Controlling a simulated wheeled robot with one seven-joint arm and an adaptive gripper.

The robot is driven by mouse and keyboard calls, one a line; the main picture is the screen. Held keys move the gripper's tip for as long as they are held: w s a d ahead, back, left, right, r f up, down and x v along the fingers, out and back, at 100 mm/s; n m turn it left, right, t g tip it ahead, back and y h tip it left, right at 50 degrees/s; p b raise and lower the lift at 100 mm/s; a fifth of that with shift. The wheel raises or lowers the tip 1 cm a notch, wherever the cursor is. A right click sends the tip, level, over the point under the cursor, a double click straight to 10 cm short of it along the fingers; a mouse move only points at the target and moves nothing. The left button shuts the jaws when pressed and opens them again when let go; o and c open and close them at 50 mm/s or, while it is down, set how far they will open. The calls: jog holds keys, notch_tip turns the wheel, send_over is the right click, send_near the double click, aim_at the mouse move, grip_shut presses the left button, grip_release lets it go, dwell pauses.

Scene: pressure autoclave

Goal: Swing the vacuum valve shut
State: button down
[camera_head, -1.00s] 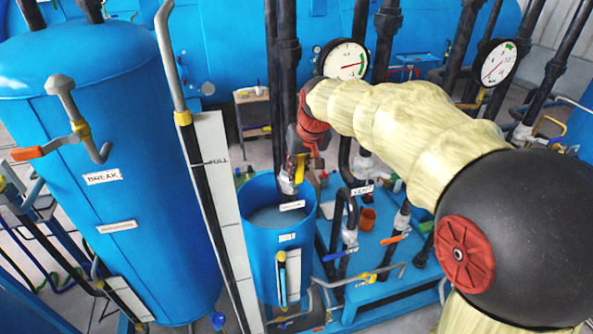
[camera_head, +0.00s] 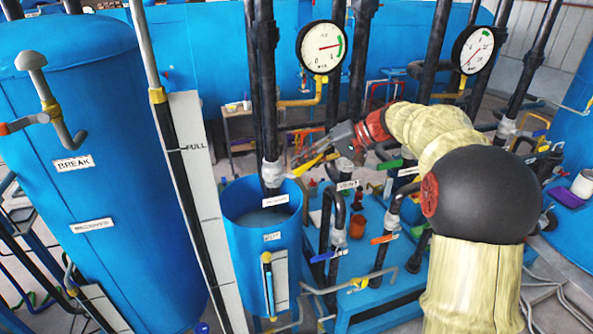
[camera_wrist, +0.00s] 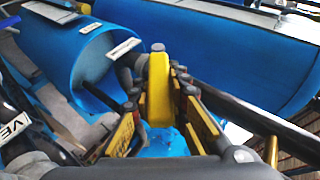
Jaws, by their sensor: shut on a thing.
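The vacuum valve's yellow lever (camera_head: 311,164) sticks out to the right from beside the dark vertical pipe, above the small open blue tank (camera_head: 233,226). My gripper (camera_head: 306,155) reaches in from the right and is shut on the lever. In the wrist view the yellow lever (camera_wrist: 158,88) stands between the two fingers (camera_wrist: 160,115). The valve body sits by a pale pipe joint (camera_head: 272,173), and a small white label (camera_head: 276,201) is just below it. The gripper partly hides the lever's far end in the head view.
A tall blue tank (camera_head: 95,160) with a break label stands at left. Two round gauges (camera_head: 321,47) hang behind on dark pipes. Orange and blue valve handles (camera_head: 384,239) sit low at right. Other vertical pipes crowd the space around my arm.

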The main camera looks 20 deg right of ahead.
notch_tip(320, 180, down, 7)
jog(key=d+m+t+y+b, duration=0.1)
jog(key=d+m+y+b, duration=0.1)
jog(key=y+b, duration=0.4)
jog(key=shift+r+t+y, duration=0.2)
jog(key=shift+t+y, duration=0.1)
jog(key=shift+y, duration=0.1)
jog(key=shift+b, duration=0.3)
jog(key=c, duration=2)
grip_release()
jog(key=o, duration=0.3)
jog(key=shift+r, duration=0.2)
jog(key=shift+d, duration=0.1)
jog(key=v, duration=1.2)
jog(key=shift+f, duration=0.15)
jog(key=shift+m, duration=0.3)
